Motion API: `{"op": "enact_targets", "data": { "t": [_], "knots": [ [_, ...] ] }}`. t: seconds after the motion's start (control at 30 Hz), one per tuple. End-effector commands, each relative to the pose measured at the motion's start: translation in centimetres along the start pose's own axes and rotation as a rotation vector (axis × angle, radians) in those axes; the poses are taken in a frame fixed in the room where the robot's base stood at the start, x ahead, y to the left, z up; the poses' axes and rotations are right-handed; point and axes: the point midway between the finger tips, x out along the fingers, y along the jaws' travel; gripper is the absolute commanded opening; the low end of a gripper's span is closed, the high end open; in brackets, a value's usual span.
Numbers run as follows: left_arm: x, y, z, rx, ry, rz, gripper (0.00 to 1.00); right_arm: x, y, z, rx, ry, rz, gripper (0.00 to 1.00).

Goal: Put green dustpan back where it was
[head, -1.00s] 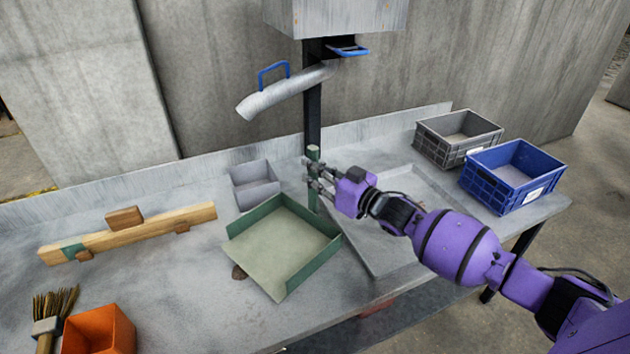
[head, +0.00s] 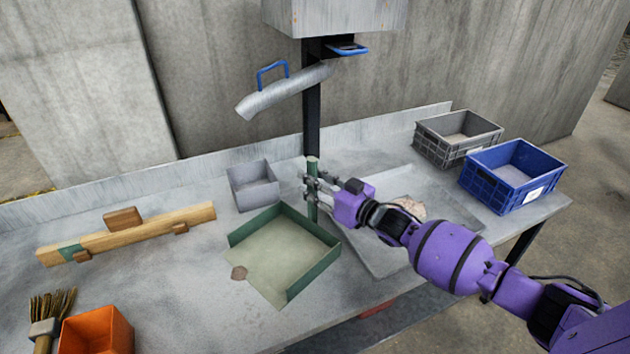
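The green dustpan (head: 285,255) is in the middle of the head view, over the front part of the metal table. Its pan lies about level, with the open side facing front left, and its green handle (head: 313,168) stands upright at the back right corner. My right gripper (head: 312,188) comes in from the right, with its fingers closed around this handle. I cannot tell whether the pan's underside touches the table. My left gripper is not in view.
A small grey bin (head: 253,186) stands close behind the pan. A shallow metal tray (head: 385,262) with a pale heap (head: 408,206) is at right. Grey (head: 455,138) and blue (head: 513,177) crates, a wooden beam (head: 130,235), an orange box (head: 95,333) and a brush (head: 48,315) surround. A brown patch (head: 239,272) lies by the pan's edge.

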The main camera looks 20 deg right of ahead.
Motion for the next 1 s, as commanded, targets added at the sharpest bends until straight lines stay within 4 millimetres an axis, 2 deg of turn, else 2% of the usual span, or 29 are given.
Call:
{"op": "enact_targets", "data": {
  "t": [0.17, 0.27, 0.5, 0.7, 0.83, 1.0],
  "knots": [
    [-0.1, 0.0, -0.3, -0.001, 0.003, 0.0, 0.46, -0.5, 0.1, -0.3, 0.0, -0.002, 0.001, 0.37],
    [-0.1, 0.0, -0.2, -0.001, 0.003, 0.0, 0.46, -2.1, 0.1, -0.1, 0.0, -0.004, 0.001, 0.37],
    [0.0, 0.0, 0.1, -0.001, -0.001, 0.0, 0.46, -7.4, 0.0, -0.1, 0.0, -0.004, 0.0, 0.37],
    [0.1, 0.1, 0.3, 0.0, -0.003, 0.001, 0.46, -10.7, 0.0, -0.2, 0.0, -0.003, 0.001, 0.37],
    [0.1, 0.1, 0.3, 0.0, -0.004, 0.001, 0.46, -11.7, 0.0, -0.3, 0.0, 0.0, 0.0, 0.37],
    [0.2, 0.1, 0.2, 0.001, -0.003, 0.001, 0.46, -12.1, 0.0, -0.4, 0.0, 0.0, 0.0, 0.37]
  ]
}}
